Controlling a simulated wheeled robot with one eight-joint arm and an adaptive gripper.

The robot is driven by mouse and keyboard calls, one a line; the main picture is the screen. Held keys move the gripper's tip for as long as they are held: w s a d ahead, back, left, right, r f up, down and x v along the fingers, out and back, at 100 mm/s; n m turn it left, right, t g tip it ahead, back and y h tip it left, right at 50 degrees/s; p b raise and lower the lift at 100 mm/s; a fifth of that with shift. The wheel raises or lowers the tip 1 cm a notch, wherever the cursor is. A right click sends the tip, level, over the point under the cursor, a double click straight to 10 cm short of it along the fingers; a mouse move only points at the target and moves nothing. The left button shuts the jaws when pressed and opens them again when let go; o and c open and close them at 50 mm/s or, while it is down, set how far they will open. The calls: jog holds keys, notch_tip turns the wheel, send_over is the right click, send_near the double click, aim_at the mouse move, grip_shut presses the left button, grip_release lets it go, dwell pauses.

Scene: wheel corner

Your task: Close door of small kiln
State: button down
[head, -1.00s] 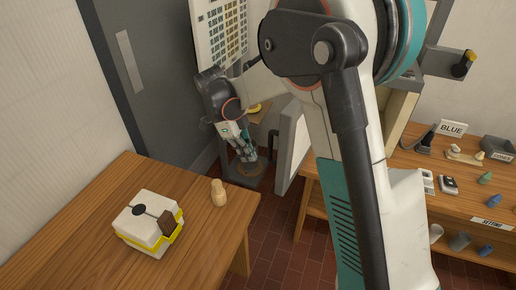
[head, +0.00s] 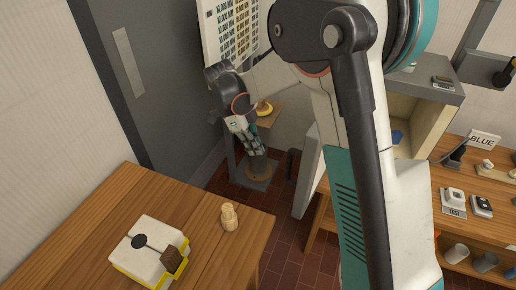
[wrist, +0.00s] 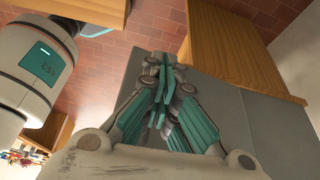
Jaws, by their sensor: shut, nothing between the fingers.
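The small kiln (head: 456,85) is a grey box with a cream inside, on the right-hand wooden table, partly behind my arm. Its door (head: 308,172), a pale panel with a grey edge, stands open to the left of the box. A dark handle (head: 290,164) shows at its left side. My gripper (head: 257,148) is shut and empty, pointing down, left of the door and apart from it in the head view. In the wrist view my shut fingers (wrist: 160,68) lie in front of a grey surface (wrist: 270,125); I cannot tell if they touch it.
A wooden table (head: 90,225) at the left front holds a white-and-yellow box (head: 150,250) and a wooden figure (head: 229,217). A grey door (head: 150,80) stands behind. Brick floor (head: 285,240) between the tables is clear.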

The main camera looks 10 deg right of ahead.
jog(key=s+d+f+b, duration=0.3)
jog(key=d+f, duration=0.2)
jog(key=f, duration=0.2)
jog(key=shift+s+d+f, duration=0.2)
jog(key=shift+s+d, duration=0.05)
jog(key=shift+d, duration=0.15)
